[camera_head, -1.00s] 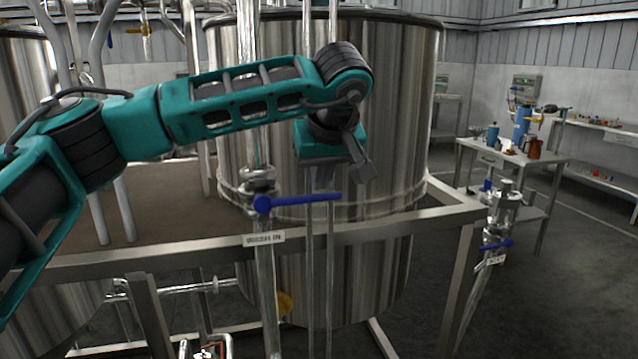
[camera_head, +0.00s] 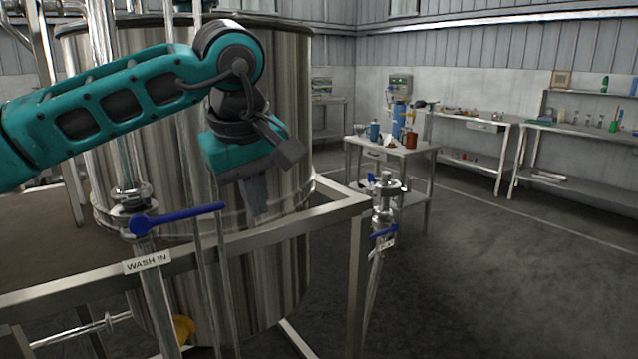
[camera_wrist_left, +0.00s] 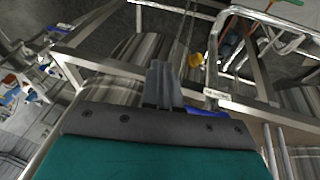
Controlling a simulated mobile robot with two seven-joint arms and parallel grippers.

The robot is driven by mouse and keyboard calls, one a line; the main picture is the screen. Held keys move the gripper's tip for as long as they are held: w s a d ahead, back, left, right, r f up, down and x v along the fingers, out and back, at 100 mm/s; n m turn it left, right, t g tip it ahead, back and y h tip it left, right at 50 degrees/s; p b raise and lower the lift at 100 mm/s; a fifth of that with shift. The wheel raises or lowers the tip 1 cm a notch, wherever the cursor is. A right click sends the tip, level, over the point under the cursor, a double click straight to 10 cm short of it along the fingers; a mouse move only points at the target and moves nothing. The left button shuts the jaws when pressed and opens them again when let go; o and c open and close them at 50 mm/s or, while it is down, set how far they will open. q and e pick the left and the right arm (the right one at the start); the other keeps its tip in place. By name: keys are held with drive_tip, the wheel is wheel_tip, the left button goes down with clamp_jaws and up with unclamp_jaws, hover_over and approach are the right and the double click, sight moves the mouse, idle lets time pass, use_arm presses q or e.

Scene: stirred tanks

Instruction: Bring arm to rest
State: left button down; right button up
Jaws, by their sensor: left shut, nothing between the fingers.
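My left arm, teal and black, comes in from the left in the head view, bent at the elbow. My left gripper (camera_head: 257,196) points down in front of the large steel tank (camera_head: 285,110), its fingers together and empty. In the left wrist view the gripper (camera_wrist_left: 163,75) also shows with its grey fingers together. It hangs to the right of the blue valve handle (camera_head: 185,216) above the "WASH IN" label (camera_head: 147,262), apart from it in the picture. My right gripper is not in view.
A steel frame rail (camera_head: 270,226) runs below the gripper. A second valve with a blue handle (camera_head: 384,231) stands right of the frame. A side table (camera_head: 390,148) with bottles and jugs is behind it. The floor (camera_head: 500,270) at the right is clear.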

use_arm(q)
drive_tip(key=s+d+f+n+g+h, duration=0.4)
drive_tip(key=s+d+h, duration=0.2)
drive_tip(key=d+h, duration=0.3)
drive_tip(key=s+d+f+n+g+h, duration=0.45)
drive_tip(key=s+d+h, duration=0.25)
drive_tip(key=d, duration=0.3)
drive_tip(key=w+a+f+m+t+y, duration=0.1)
drive_tip(key=w+a+f+m+t, duration=0.25)
drive_tip(key=m+t, duration=0.55)
drive_tip(key=w+a+f+m+t+y, duration=0.2)
drive_tip(key=a+f+m+t, duration=0.35)
drive_tip(key=m, duration=0.75)
drive_tip(key=w+a+f+m+t+y, duration=0.15)
drive_tip(key=a+f+m+t, duration=0.25)
drive_tip(key=m+t, duration=0.6)
drive_tip(key=s+a+f+n+g+y, duration=0.3)
drive_tip(key=s+a+f+n, duration=0.1)
drive_tip(key=f, duration=0.3)
drive_tip(key=s+a+f+n+g+y, duration=0.3)
drive_tip(key=s+a+f+n, duration=0.2)
drive_tip(key=f, duration=0.3)
drive_tip(key=s+a+f+n+g+y, duration=0.3)
drive_tip(key=s+a+f+n, duration=0.1)
drive_tip(key=f, duration=0.4)
drive_tip(key=shift+s+a+n+y, duration=0.15)
drive_tip(key=shift+s+n+y, duration=0.2)
drive_tip(key=shift+s, duration=0.5)
